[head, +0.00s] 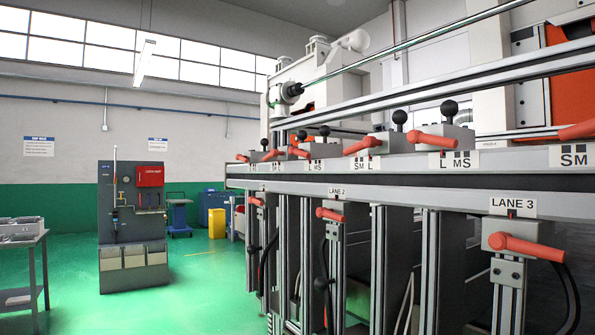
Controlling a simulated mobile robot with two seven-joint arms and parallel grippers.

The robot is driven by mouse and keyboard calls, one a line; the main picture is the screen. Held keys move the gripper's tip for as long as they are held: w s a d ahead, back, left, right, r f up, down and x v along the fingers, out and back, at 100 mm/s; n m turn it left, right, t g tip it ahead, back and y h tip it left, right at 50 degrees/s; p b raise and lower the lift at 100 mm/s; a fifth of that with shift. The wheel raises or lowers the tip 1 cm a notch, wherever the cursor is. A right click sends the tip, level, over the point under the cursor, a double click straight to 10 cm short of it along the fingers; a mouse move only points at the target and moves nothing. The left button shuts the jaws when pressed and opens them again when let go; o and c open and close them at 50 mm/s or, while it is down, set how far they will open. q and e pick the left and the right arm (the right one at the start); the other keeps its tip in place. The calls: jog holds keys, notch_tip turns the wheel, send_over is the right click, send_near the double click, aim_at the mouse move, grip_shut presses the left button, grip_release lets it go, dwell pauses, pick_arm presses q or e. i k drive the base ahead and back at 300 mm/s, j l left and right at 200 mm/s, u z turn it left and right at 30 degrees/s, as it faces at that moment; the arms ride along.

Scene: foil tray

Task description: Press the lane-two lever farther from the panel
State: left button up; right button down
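A white LANE 2 label (337,191) is on the grey rail right of the middle. Above the rail is a row of red-handled levers. One red handle (364,147) is near an L label, and another red handle (432,141) is to its right, by an L, M, S label (459,160). Which of these upper levers belong to lane two I cannot tell. Neither gripper is in view.
A LANE 3 label (513,206) and its red lever (525,246) are at the right. Grey posts and dark cables hang below the rail. A grey cabinet (132,225) with a red box stands at left, a table (28,250) at far left. Green floor between is clear.

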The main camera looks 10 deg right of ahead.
aim_at(292, 150)
jog(key=i+j, duration=0.35)
jog(key=i, duration=0.15)
jog(key=i+j, duration=0.3)
jog(key=i, duration=0.2)
jog(key=i+z, duration=0.05)
